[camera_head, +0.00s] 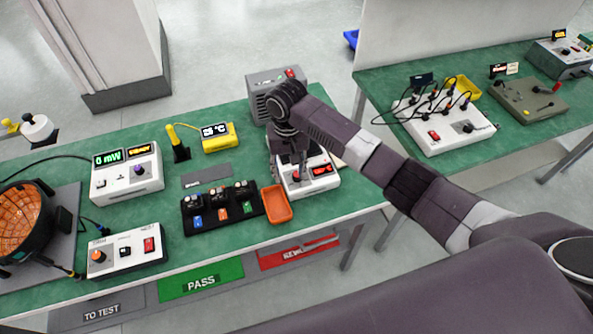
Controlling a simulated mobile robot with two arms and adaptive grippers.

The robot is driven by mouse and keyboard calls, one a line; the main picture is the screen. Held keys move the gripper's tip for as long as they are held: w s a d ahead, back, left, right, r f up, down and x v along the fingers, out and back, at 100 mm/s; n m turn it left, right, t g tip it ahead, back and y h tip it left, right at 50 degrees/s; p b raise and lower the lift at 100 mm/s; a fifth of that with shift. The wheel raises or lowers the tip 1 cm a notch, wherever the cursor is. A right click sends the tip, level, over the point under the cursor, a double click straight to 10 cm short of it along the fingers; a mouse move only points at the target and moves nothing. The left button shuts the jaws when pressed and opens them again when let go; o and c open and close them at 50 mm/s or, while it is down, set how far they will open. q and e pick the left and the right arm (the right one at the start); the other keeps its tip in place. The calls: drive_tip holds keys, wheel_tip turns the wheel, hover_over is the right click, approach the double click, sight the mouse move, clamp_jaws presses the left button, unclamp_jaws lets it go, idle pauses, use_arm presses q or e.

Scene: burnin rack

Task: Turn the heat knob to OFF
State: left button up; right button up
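My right gripper (287,158) points down over a white control box (300,189) near the front edge of the green bench. A small red knob (296,176) shows on the box, right at the fingertips; I cannot tell whether they touch it. A red switch (322,169) sits to its right on the same box. The gripper and wrist hide part of the box top. Labels and the knob's setting are too small to read, so I cannot confirm that this is the heat knob. The finger opening is unclear. My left gripper is not in view.
A grey box (262,81) stands behind my wrist. An orange tray (277,205) and a black rack (221,208) with several modules lie left of the white box. A yellow temperature display (219,138) stands farther back. A second bench (393,83) is at right.

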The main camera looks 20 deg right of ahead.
sight(297, 174)
drive_tip(key=shift+m+h, duration=0.3)
drive_tip(key=shift+m, duration=0.3)
drive_tip(key=w+d+r, duration=0.2)
drive_tip(key=shift+w+d+r, duration=0.2)
drive_tip(key=shift+w+d, duration=0.1)
drive_tip(key=shift+d, duration=0.05)
drive_tip(key=shift+d+f+p, duration=0.15)
drive_tip(key=shift+f+p, duration=0.45)
drive_tip(key=shift+f, duration=3.2)
clamp_jaws()
